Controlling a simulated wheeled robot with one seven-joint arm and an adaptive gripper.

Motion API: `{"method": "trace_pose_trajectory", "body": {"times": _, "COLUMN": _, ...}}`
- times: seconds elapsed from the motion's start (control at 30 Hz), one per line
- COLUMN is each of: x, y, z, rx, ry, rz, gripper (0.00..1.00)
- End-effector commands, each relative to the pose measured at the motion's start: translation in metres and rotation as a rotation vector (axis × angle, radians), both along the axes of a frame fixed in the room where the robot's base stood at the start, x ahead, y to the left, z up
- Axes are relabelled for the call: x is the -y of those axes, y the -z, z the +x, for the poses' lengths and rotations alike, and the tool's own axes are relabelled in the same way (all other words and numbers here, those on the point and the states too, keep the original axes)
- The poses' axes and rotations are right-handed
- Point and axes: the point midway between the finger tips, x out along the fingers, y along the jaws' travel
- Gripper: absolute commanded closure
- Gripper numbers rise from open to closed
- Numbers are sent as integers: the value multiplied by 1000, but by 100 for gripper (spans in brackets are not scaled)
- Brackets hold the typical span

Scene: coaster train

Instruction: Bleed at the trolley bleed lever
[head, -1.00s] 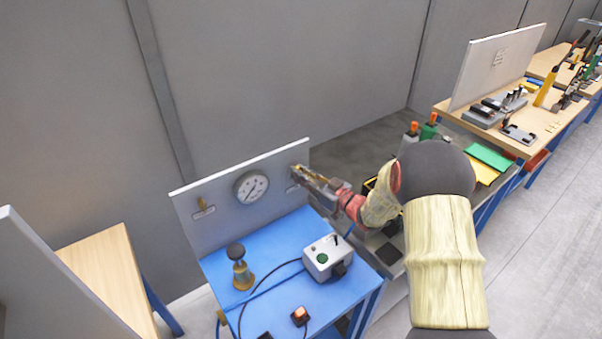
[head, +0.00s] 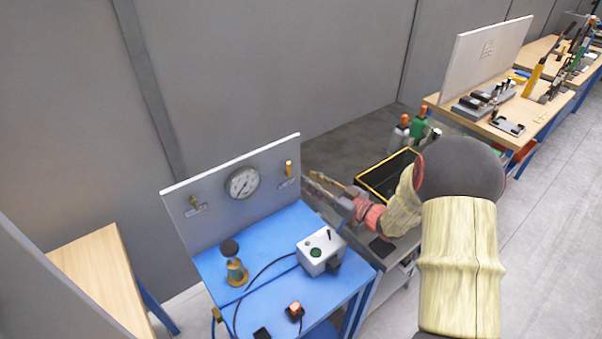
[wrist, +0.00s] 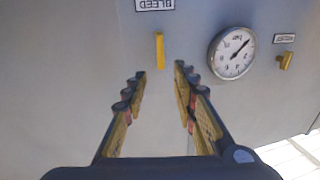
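The bleed lever (head: 289,169) is a small yellow handle on the right side of the grey upright panel (head: 225,210). In the wrist view the yellow lever (wrist: 160,50) hangs in line below the BLEED label (wrist: 154,5), which appears upside down. My gripper (head: 310,180) is to the right of the panel in the head view. In the wrist view its fingers (wrist: 158,78) are spread apart with nothing between them. The lever shows beyond the fingertips, near the middle of the gap, and is not touched.
A round pressure gauge (head: 242,183) and a second brass valve (head: 194,203) are on the panel. The blue trolley top (head: 270,255) carries a grey switch box (head: 320,252), a brass fitting (head: 236,270) and cables. A black bin with yellow rim (head: 365,180) stands behind my arm.

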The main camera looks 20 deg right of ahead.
Motion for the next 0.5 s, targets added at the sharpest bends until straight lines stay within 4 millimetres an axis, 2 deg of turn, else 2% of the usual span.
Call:
{"method": "trace_pose_trajectory", "body": {"times": 0.2, "x": 14, "y": 0, "z": -23, "rx": 0, "ry": 2, "rz": 0, "gripper": 72}}
{"method": "trace_pose_trajectory", "body": {"times": 0.5, "x": 15, "y": 1, "z": -29, "rx": -1, "ry": -1, "rz": 0, "gripper": 72}}
